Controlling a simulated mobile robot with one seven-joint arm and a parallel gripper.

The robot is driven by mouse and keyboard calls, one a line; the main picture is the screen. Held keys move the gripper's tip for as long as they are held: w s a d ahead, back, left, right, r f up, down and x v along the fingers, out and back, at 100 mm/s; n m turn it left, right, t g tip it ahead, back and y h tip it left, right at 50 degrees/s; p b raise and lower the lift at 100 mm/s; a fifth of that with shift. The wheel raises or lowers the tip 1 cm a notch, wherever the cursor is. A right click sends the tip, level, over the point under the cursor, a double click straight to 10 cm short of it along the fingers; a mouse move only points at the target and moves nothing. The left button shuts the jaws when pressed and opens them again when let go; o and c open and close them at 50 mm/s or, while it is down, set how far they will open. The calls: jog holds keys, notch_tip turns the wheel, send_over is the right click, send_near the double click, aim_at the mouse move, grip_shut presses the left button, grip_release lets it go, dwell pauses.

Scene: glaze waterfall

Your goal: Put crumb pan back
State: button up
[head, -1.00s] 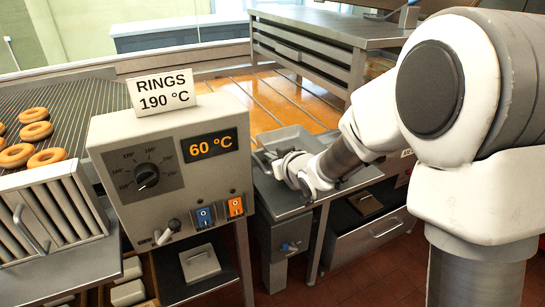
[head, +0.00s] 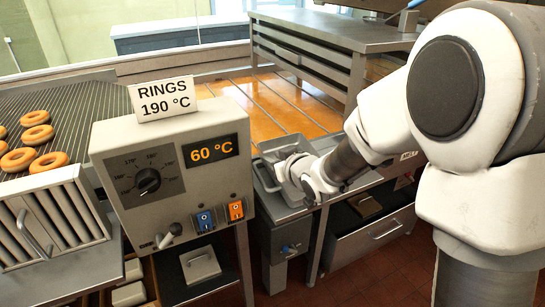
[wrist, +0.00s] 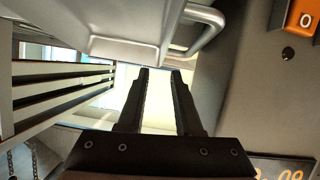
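The crumb pan, a grey metal tray with a bar handle, appears in the head view (head: 265,174) beside the fryer control box, partly hidden behind my wrist. In the wrist view the pan (wrist: 125,48) fills the top middle, with its handle (wrist: 214,22) at the right end. My gripper (wrist: 159,71) has its two dark fingers apart, with a bright gap between them. The fingertips lie at the pan's edge in the picture; I cannot tell whether they touch it. In the head view my gripper's fingers are hidden.
The control box (head: 128,210) with dial, display and switches stands close left of the pan. A slatted metal rack (head: 305,58) stands behind on the right. A drawer cabinet (head: 362,245) is below right. Ring doughnuts (head: 48,161) lie on a wire conveyor at left.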

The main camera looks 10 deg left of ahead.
jog(key=s+d+r+m+h+p, duration=0.1)
jog(key=s+d+r+m+h, duration=0.2)
jog(key=s+d, duration=0.5)
jog(key=s+d+r+m+h, duration=0.1)
jog(key=s+d+r+h, duration=0.2)
jog(key=s+d+r, duration=0.5)
jog(key=s+d+f+m+g, duration=0.1)
jog(key=s+d+g, duration=0.2)
jog(key=s, duration=0.4)
jog(key=s+d+f+m+g+h, duration=0.1)
jog(key=s+d+m+g, duration=0.1)
jog(key=s, duration=0.5)
jog(key=shift+s+d+f+m+g, duration=0.3)
jog(key=shift+s+d+g, duration=0.1)
jog(key=shift+d, duration=0.15)
jog(key=shift+r, duration=0.1)
jog(key=shift+r+p, duration=0.85)
jog(key=shift+p, duration=0.1)
